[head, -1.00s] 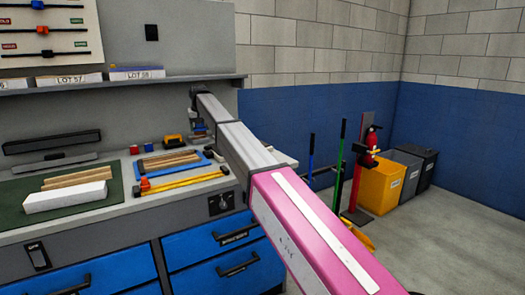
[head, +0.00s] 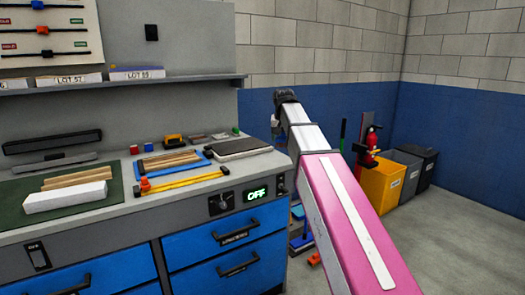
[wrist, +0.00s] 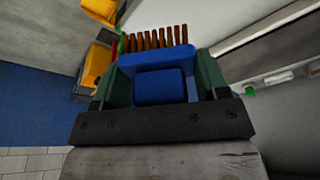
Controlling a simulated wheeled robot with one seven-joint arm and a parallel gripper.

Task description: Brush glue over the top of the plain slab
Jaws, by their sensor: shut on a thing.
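My gripper (wrist: 160,75) has green fingers shut on the blue body of a brush (wrist: 158,88), with brown bristles pointing away from the wrist. In the head view my arm reaches past the right end of the bench, and its end shows small and dark, with the brush not clearly visible. A plain white slab (head: 66,198) lies on the green mat (head: 25,215) at the left of the bench, well apart from my gripper. Tan slabs (head: 77,178) lie just behind it. No glue container can be made out for certain.
A blue tray (head: 149,172) holds wooden strips, with a yellow bar clamp (head: 186,181) in front. A grey plate (head: 238,147) lies at the bench's right end, above a green OFF display (head: 256,195). A shelf (head: 120,80) runs above the bench. Bins (head: 386,186) stand right.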

